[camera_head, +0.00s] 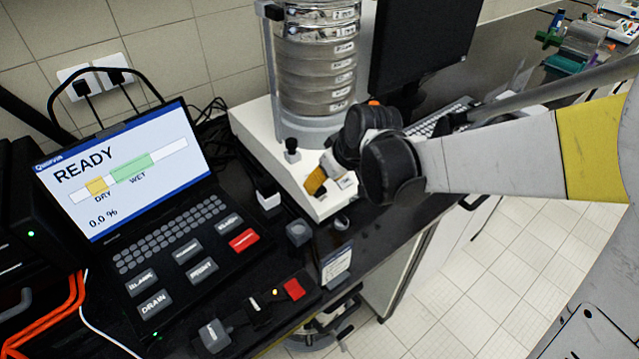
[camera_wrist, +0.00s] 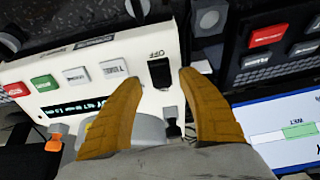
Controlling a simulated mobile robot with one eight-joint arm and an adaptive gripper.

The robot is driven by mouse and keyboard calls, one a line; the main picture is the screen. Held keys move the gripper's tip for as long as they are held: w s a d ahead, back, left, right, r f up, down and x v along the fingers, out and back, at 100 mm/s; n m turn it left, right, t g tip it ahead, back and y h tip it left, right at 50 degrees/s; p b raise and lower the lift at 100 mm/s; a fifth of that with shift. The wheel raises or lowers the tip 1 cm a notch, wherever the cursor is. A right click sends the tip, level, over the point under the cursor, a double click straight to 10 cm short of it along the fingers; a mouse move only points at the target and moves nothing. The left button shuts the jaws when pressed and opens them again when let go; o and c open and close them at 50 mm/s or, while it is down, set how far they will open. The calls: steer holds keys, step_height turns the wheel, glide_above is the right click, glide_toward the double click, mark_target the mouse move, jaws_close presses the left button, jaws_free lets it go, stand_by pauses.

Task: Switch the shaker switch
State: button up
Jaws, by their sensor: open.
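The sieve shaker has a white base (camera_head: 262,138) with a stack of metal sieves (camera_head: 316,62) on it. In the wrist view, the black shaker switch (camera_wrist: 159,72) sits on the white front panel (camera_wrist: 110,62), close to a printed "OFF" mark. My gripper (camera_wrist: 158,80) is open and empty, with one orange-yellow finger on each side of the switch. I cannot tell whether the fingertips touch the panel. In the head view, my gripper (camera_head: 317,181) is at the base's front right corner, where the switch cannot be made out clearly.
The panel also carries a green button (camera_wrist: 44,83), a red button (camera_wrist: 16,90) and white keys (camera_wrist: 76,76). To the left stands a console with a screen (camera_head: 125,170) reading "READY". A dark monitor (camera_head: 420,40) stands behind my arm. The bench's front edge is close.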

steer(key=v, duration=0.8)
steer(key=shift+r, duration=0.25)
steer(key=shift+s+d, duration=0.15)
steer(key=s+d+m+t+h, duration=0.2)
steer(key=s+d+m, duration=0.4)
steer(key=s+d, duration=0.6)
steer(key=s+h, duration=0.1)
steer(key=s, duration=0.2)
steer(key=shift+d+r+m, duration=0.2)
steer(key=shift+d+m, duration=0.05)
steer(key=shift+m, duration=0.15)
stand_by(0.5)
